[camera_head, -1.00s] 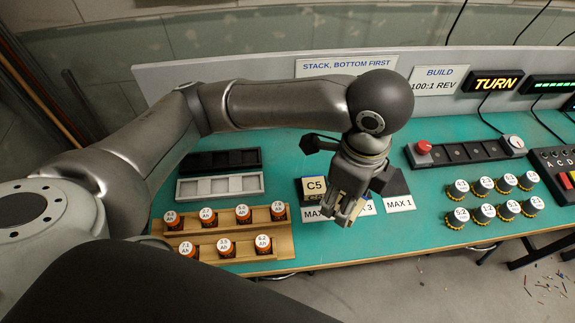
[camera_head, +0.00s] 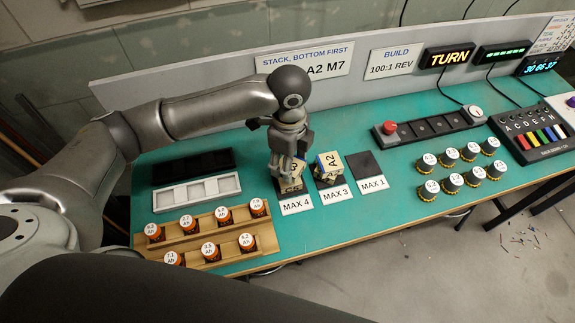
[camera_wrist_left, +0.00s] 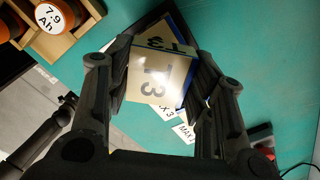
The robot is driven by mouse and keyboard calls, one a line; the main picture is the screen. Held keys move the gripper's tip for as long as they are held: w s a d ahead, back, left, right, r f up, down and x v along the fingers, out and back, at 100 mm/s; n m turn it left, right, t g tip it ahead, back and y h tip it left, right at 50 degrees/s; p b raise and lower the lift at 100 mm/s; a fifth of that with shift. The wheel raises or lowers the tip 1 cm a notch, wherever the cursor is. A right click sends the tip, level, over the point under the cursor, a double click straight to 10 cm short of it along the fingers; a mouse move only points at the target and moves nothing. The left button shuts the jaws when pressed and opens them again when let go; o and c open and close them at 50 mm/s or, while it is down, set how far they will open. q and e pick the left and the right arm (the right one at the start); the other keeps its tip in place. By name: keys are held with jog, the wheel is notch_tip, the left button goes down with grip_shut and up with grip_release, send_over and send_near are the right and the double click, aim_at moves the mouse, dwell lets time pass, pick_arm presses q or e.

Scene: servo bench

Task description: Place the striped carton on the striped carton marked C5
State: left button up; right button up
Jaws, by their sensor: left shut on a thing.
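The cream carton marked T3 (camera_wrist_left: 152,82) sits between the fingers of my left gripper (camera_head: 288,168) in the left wrist view, and the gripper is shut on it. In the head view my left gripper points down directly over the carton marked C5 (camera_head: 291,188), which stands on the MAX 4 pad. The gripper hides most of the held carton and the upper part of C5. I cannot tell whether the two cartons touch.
A carton marked A2 (camera_head: 327,163) stands close to the right on the MAX 3 pad. The MAX 1 pad (camera_head: 365,164) is bare. A wooden rack (camera_head: 230,236) with several orange cells stands to the left, with white (camera_head: 197,191) and black trays behind it.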

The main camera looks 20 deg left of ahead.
pick_arm(q)
jog(key=f, duration=0.2)
jog(key=f+p, duration=0.1)
jog(key=shift+w+a+f, duration=0.15)
jog(key=shift+a+f, duration=0.1)
jog(key=shift+f, duration=0.05)
jog(key=o, duration=1)
jog(key=shift+f, duration=0.15)
jog(key=shift+o, duration=0.2)
notch_tip(320, 180, up, 11)
jog(key=shift+d+r+b, duration=0.1)
jog(key=shift+r+b, duration=0.1)
jog(key=shift+b, duration=0.65)
jog(key=shift+r, duration=0.5)
